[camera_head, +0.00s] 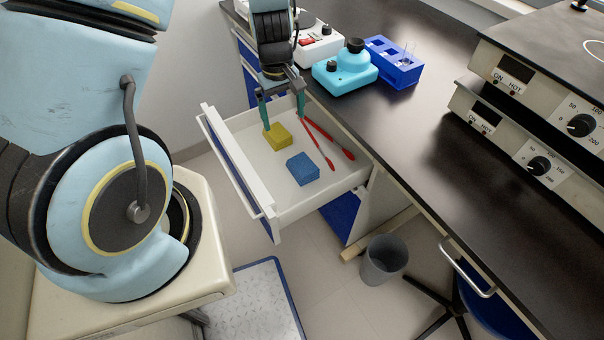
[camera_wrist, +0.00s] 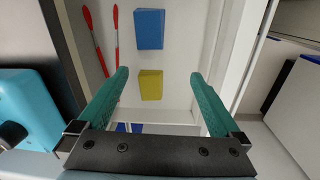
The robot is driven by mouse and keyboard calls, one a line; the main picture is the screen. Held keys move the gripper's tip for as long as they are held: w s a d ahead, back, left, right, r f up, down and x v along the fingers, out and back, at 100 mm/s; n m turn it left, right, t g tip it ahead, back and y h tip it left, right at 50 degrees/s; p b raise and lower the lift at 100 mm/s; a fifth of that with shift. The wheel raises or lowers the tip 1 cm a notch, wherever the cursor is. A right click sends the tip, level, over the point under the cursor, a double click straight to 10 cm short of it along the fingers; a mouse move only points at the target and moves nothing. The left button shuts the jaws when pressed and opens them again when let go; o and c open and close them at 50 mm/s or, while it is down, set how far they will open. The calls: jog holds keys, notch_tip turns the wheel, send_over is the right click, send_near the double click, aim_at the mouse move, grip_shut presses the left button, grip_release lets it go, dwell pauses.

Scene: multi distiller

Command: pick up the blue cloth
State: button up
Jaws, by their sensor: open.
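The blue cloth (camera_head: 303,169) is a small blue block-like piece lying on the floor of the open white drawer (camera_head: 322,200). In the wrist view the blue cloth (camera_wrist: 149,29) is ahead of the fingers, at the top. A yellow piece (camera_head: 277,137) of similar shape lies beside it, closer to my gripper; it also shows in the wrist view (camera_wrist: 151,85) between the fingertips' lines. My gripper (camera_head: 283,112) points down over the drawer's far part. Its green fingers (camera_wrist: 163,82) are apart and nothing is held between them.
Red tongs-like tools (camera_head: 326,143) lie in the drawer beside the blue cloth. The black worktop (camera_head: 400,140) borders the drawer on the right. On it stand a cyan device (camera_head: 345,72), a blue rack (camera_head: 398,66) and hot plates (camera_head: 535,120). A grey bin (camera_head: 384,262) stands below.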

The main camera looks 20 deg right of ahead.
jog(key=s+d+f+b, duration=0.1)
jog(key=s+d+f, duration=0.25)
jog(key=f, duration=0.45)
send_over(303, 165)
jog(key=shift+n+y, duration=0.3)
notch_tip(303, 165, down, 5)
jog(key=shift+s+r+p, duration=0.1)
jog(key=shift+r+p, duration=0.05)
jog(key=shift+p, duration=0.15)
jog(key=shift+f+p, duration=0.9)
jog(key=shift+f, duration=2)
jog(key=shift+c, duration=0.2)
jog(key=c, duration=1.1)
jog(key=shift+r, duration=0.15)
notch_tip(303, 165, up, 10)
jog(key=shift+f+b, duration=0.1)
jog(key=shift+b, duration=0.8)
